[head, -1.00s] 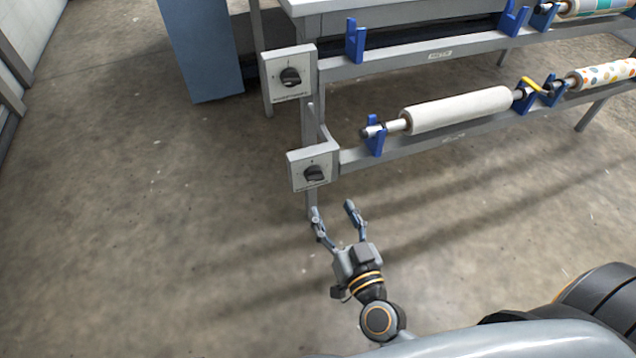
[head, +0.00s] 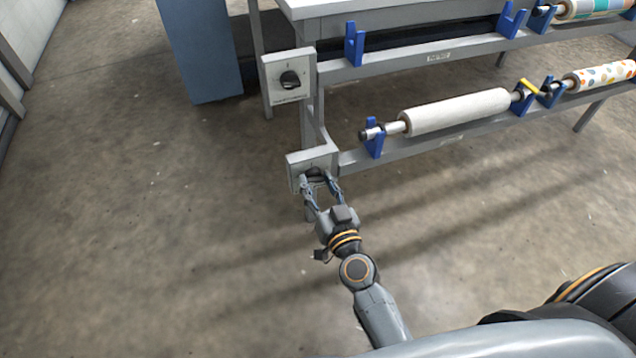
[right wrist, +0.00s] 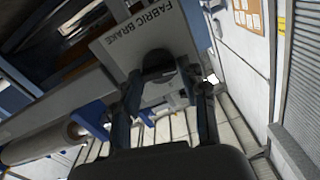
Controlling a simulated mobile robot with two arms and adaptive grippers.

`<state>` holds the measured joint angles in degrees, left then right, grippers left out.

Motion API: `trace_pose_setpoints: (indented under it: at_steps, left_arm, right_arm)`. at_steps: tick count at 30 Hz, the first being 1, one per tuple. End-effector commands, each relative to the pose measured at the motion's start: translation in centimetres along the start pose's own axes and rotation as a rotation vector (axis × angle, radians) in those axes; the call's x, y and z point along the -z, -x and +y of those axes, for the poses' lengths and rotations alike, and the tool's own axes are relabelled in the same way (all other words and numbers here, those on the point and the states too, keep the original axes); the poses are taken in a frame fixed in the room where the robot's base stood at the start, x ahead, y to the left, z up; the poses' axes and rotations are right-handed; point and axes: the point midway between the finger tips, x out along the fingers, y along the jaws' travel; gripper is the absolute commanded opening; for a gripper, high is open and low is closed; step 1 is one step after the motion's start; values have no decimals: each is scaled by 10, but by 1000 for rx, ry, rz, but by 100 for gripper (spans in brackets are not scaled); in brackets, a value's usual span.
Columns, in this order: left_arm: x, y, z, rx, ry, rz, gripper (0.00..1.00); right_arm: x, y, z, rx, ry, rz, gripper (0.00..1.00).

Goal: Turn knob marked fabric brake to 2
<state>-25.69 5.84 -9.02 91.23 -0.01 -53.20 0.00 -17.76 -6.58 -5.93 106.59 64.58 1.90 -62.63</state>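The lower knob (head: 314,172) is black, on a light grey square panel (head: 299,159) at the end of the lower rail. In the right wrist view, a panel (right wrist: 122,47) reads FABRIC BRAKE, upside down, with the dark round knob (right wrist: 158,66) below the words. My right gripper (head: 318,183) is at this lower panel, its two fingers apart on either side of the knob. In the right wrist view the right gripper (right wrist: 164,92) is open around the knob; I cannot tell if the fingers touch it. The knob's pointer and the number 2 are not readable. My left gripper is out of view.
A second black knob (head: 290,79) is on a similar panel above. A white roll (head: 456,110) lies in blue holders on the lower rail (head: 400,146), right of the gripper. A blue cabinet (head: 200,50) stands behind. The floor on the left is clear.

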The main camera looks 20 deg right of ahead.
Motion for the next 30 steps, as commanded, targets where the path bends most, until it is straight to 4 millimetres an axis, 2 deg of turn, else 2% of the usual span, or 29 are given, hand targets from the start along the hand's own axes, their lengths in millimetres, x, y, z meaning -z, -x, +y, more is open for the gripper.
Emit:
trace_pose_setpoints:
  at_steps: [1, 4, 17, 30]
  left_arm:
    - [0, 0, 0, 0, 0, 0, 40]
    - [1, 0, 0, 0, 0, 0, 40]
    - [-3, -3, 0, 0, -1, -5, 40]
    - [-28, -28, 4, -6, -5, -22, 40]
  right_arm:
    - [0, 0, 0, 0, 0, 0, 26]
    - [0, 0, 0, 0, 0, 0, 6]
    - [1, 0, 0, 1, -87, 0, 6]
    - [1, 0, 1, 1, -457, 0, 6]
